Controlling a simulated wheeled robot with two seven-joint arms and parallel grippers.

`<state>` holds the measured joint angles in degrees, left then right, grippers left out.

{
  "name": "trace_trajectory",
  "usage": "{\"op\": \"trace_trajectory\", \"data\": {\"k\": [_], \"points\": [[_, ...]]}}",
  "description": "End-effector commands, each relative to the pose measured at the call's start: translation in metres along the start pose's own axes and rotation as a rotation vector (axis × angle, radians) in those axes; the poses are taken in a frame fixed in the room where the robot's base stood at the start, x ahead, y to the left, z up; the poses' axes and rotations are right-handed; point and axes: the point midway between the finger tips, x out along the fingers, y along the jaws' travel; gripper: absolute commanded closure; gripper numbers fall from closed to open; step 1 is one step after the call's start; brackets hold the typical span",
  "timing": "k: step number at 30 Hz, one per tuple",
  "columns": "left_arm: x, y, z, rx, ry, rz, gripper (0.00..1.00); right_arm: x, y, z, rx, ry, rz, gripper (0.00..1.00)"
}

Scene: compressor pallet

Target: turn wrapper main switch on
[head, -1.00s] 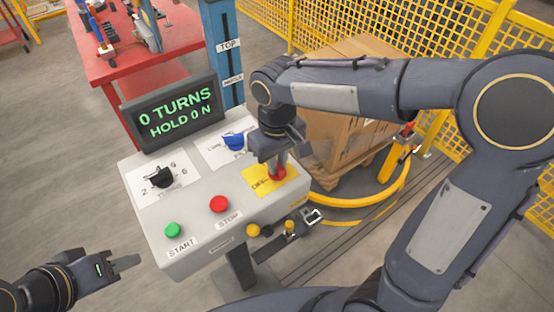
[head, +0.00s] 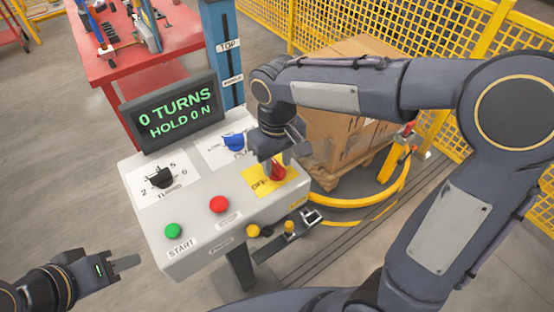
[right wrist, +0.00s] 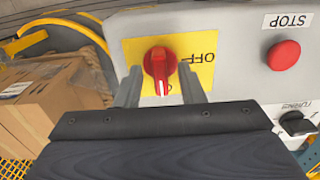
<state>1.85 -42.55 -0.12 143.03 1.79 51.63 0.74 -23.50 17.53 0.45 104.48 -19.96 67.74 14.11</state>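The wrapper main switch is a red rotary knob (head: 277,171) on a yellow plate (head: 254,180) at the right of the grey control panel. In the right wrist view, the red knob (right wrist: 160,64) has its grip upright in the picture, with a white mark at its lower end. The word OFF shows on the plate to the right of the knob; other lettering below is mostly hidden. My right gripper (head: 273,167) is at the switch. Its fingers (right wrist: 159,88) are apart on either side of the knob, with visible gaps. My left gripper (head: 125,263) is away from the panel at lower left.
The display (head: 172,111) reads 0 TURNS, HOLD 0 N. Boxes (head: 345,135) stand behind my right arm.

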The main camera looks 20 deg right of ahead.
Motion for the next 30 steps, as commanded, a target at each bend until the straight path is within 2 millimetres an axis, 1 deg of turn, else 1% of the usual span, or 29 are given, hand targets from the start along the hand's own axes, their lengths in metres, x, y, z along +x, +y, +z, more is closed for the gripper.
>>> {"op": "trace_trajectory", "data": {"k": [9, 12, 15, 19, 30], "points": [[0.000, 0.000, 0.000, 0.000, 0.000, 0.000, 0.64, -0.051, 0.000, -0.001, 0.000, 0.006, -0.002, 0.65], [0.000, 0.000, 0.000, 0.000, 0.000, 0.000, 0.64, -0.064, 0.000, -0.001, 0.001, 0.004, -0.001, 0.65], [0.000, 0.000, 0.000, 0.000, 0.000, 0.000, 0.64, -0.072, 0.000, -0.001, 0.001, 0.003, -0.001, 0.65], [0.000, 0.000, 0.000, 0.000, 0.000, 0.000, 0.64, -0.076, 0.000, 0.000, 0.000, 0.001, 0.000, 0.65], [-0.001, 0.000, 0.000, 0.000, 0.000, 0.000, 0.64, -0.075, 0.000, 0.000, 0.000, 0.001, 0.000, 0.65]]}}
